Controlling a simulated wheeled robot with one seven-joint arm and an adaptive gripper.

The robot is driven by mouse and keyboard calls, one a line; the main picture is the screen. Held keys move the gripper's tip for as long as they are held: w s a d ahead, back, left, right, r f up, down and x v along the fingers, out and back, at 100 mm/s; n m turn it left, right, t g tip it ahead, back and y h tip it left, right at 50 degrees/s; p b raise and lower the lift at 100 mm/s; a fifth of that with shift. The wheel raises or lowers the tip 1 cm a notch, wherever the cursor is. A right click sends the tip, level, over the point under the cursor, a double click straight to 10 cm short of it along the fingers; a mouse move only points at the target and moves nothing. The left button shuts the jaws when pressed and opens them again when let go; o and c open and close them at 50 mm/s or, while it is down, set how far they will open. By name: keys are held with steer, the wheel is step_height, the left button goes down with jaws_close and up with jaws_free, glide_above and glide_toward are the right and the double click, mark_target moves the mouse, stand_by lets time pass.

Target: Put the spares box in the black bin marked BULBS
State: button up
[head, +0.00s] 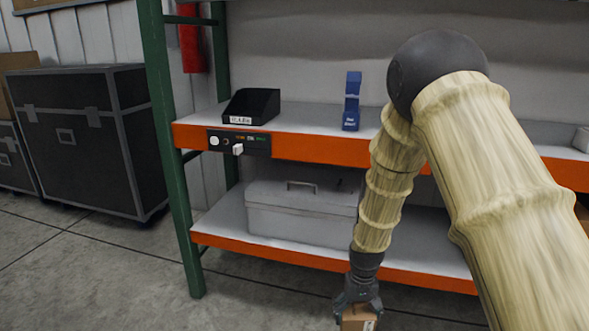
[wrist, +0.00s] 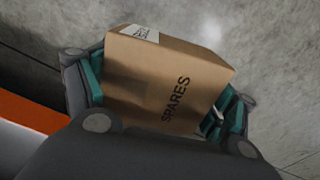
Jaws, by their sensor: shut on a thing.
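The spares box (wrist: 165,80) is a brown cardboard box with SPARES printed on its side and a white label. My gripper (head: 358,304) is shut on it, with teal finger pads on both sides in the wrist view. In the head view the box (head: 358,319) hangs low at the bottom edge, in front of the shelf unit and over the floor. A black open-fronted bin (head: 262,103) stands on the upper orange-edged shelf at the left. Its white front label is too small to read surely. My gripper is well below and right of this bin.
A control panel (head: 239,142) is on that shelf's front edge, below the black bin. A grey toolbox (head: 302,211) sits on the lower shelf. A green post (head: 172,150) and black cases (head: 85,135) are left.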

steer(key=s+r+p, duration=0.5)
steer(key=r+p, duration=0.7)
steer(key=p, duration=0.1)
steer(key=s+r+p, duration=0.4)
steer(key=r+p, duration=0.9)
steer(key=p, duration=0.1)
steer(key=shift+s+r, duration=0.2)
steer(key=shift+s, duration=0.2)
steer(key=shift+f, duration=0.1)
